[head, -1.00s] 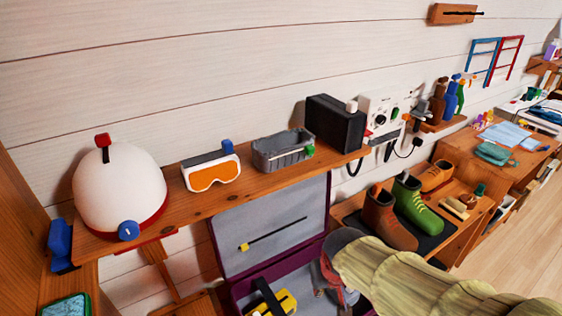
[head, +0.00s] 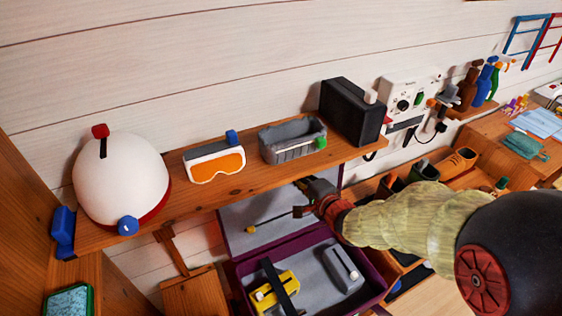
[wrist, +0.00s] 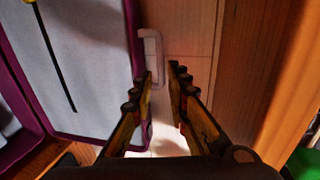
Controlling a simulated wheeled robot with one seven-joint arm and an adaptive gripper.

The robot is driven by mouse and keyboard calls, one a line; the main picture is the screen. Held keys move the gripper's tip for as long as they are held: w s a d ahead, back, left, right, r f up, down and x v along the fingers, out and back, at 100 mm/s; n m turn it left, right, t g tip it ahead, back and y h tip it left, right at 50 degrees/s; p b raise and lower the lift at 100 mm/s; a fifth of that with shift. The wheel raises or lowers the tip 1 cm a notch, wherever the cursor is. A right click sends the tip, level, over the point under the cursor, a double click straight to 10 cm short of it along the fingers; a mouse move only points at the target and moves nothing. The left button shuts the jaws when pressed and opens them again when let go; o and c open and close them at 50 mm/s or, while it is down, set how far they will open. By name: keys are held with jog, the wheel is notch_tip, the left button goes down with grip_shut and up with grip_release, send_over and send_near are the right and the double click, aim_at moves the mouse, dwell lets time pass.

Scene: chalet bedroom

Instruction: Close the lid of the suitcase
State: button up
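The suitcase is open, with a purple shell and grey lining. Its lid (head: 240,223) stands raised beneath the wall shelf, and its base (head: 374,278) lies below. My gripper (head: 303,198) is at the upper right part of the lid, just under the shelf. In the wrist view, the lid lining (wrist: 88,60) with a black strap fills the left, edged by a purple rim. A pale loop handle (wrist: 152,58) sticks out from that rim, close to my gripper's fingertips (wrist: 158,72). The fingers are apart with nothing visibly held between them. Contact with the lid is unclear.
The base holds a yellow object (head: 270,293) with a black band and a grey object (head: 343,266). The shelf (head: 205,195) above carries a white helmet (head: 120,178), goggles (head: 214,163), a grey bin (head: 292,143) and a black box (head: 350,110). Boots stand at the right.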

jog(key=b+x, duration=0.3)
jog(key=x, duration=0.9)
jog(key=shift+d, duration=0.1)
jog(key=c, duration=0.4)
jog(key=shift+s, duration=0.1)
grip_shut()
